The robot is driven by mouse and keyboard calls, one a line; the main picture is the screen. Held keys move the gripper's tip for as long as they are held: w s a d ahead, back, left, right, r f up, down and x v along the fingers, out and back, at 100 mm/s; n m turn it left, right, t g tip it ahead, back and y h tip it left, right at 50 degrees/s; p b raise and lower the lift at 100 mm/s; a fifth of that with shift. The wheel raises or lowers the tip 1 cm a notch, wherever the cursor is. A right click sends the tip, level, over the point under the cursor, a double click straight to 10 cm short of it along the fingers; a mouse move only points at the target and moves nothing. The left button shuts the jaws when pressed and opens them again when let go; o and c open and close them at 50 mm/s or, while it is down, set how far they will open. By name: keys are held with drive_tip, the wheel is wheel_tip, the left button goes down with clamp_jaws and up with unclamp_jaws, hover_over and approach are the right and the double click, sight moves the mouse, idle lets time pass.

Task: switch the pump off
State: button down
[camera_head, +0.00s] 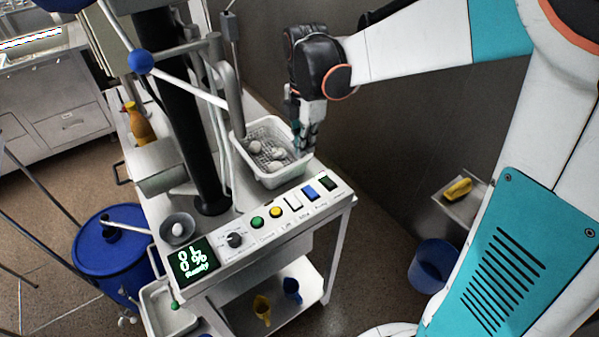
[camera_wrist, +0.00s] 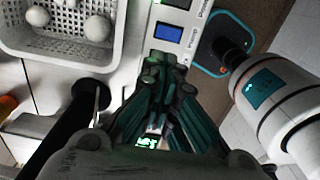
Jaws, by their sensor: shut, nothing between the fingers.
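The control panel (camera_head: 262,228) runs along the front of the white cart. It carries a black knob (camera_head: 235,239), a green button (camera_head: 257,223), a yellow button (camera_head: 275,212), and white (camera_head: 293,202), blue (camera_head: 311,192) and dark green (camera_head: 327,183) switches. The display (camera_head: 193,260) reads zeros and "Ready". My gripper (camera_head: 307,143) is shut and empty, pointing down at the basket's right rim. In the wrist view my gripper (camera_wrist: 168,72) covers part of the panel; the blue switch (camera_wrist: 168,32) shows beyond it.
A perforated basket (camera_head: 273,182) with several pale round things stands behind the panel. A black column (camera_head: 187,120) and a white lever (camera_head: 180,80) rise at its left. A blue drum (camera_head: 107,262) stands left of the cart. The space above the switches looks clear.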

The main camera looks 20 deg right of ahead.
sight(304, 193)
wheel_tip(304, 193, down, 14)
drive_tip(key=b, duration=0.3)
idle(0.3)
drive_tip(key=shift+w+f+b, duration=0.1)
drive_tip(key=shift+f+b, duration=0.4)
drive_tip(key=shift+b, duration=0.1)
drive_tip(key=shift+r, duration=0.2)
drive_tip(key=shift+s, duration=0.2)
